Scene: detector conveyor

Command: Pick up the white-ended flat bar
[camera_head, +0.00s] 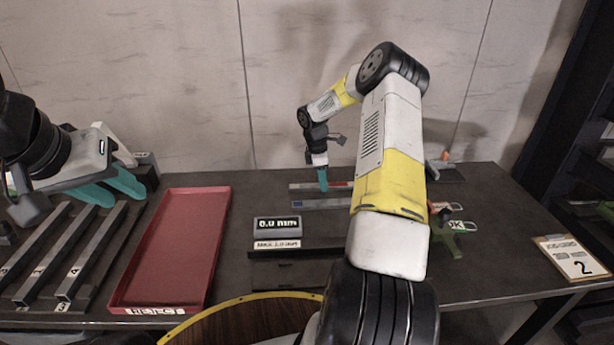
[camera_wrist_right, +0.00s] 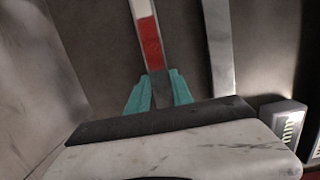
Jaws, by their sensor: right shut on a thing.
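A flat bar with a white and a red section (camera_wrist_right: 149,40) runs up from between the teal fingertips of my right gripper (camera_wrist_right: 158,92) in the right wrist view. The gripper is shut on this bar, and the palm hides its near part. In the head view my right gripper (camera_head: 322,180) points down at the bar, whose red part (camera_head: 339,184) shows beside the fingers. I cannot tell whether the bar is clear of the table. My left gripper (camera_head: 112,189) is open and empty, over the far ends of the square bars at the left.
A second grey bar (camera_head: 325,204) lies just in front, parallel. A red reject tray (camera_head: 172,245) and several grey square bars (camera_head: 85,262) are at left. A display reading 0.0 mm (camera_head: 278,226) stands centrally. A green stand (camera_head: 442,238) and a clipboard (camera_head: 570,256) are at right.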

